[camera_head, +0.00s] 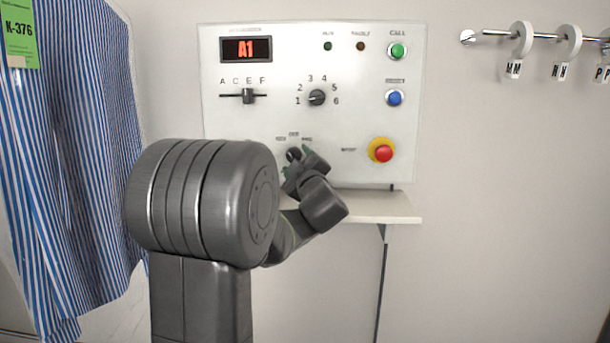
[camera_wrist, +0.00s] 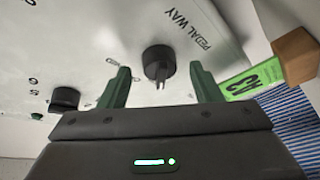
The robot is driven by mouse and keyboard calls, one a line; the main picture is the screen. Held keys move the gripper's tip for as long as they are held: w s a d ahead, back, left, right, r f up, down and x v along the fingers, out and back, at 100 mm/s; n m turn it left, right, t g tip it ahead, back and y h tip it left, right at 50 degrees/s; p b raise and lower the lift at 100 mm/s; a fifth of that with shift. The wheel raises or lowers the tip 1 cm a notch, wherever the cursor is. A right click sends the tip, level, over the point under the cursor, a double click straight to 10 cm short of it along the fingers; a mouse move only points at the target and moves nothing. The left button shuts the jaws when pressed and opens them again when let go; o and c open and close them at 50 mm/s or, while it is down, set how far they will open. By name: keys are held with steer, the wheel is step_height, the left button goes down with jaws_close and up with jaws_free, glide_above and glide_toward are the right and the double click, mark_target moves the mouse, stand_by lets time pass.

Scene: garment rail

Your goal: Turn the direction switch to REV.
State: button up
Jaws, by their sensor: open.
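The direction switch is a small black rotary knob (camera_head: 293,154) low on the white control panel (camera_head: 230,130), with three small labels above it, too small to read. In the wrist view a black knob (camera_wrist: 158,62) with a narrow ridge lies just beyond and between my fingertips, apart from both. The words PEDAL WAY are printed beside it. My gripper (camera_head: 302,166) is at the switch in the head view and partly covers it. In the wrist view its two green fingers (camera_wrist: 162,84) are apart with nothing held. Which position the switch points to I cannot tell.
The panel also has a numbered dial (camera_head: 317,97), a slider (camera_head: 248,96), a green button (camera_head: 397,50), a blue button (camera_head: 395,97) and a red stop button (camera_head: 383,152). A shelf (camera_head: 385,207) lies below. A striped garment (camera_head: 75,130) hangs at left.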

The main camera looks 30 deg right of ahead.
steer(key=p+v, duration=0.1)
steer(key=v, duration=1.1)
steer(key=shift+s, duration=0.2)
steer(key=shift+f, duration=0.1)
steer(key=b+x, duration=0.1)
steer(key=x, duration=1.3)
steer(key=shift+s+a, duration=0.1)
steer(key=shift+s, duration=0.05)
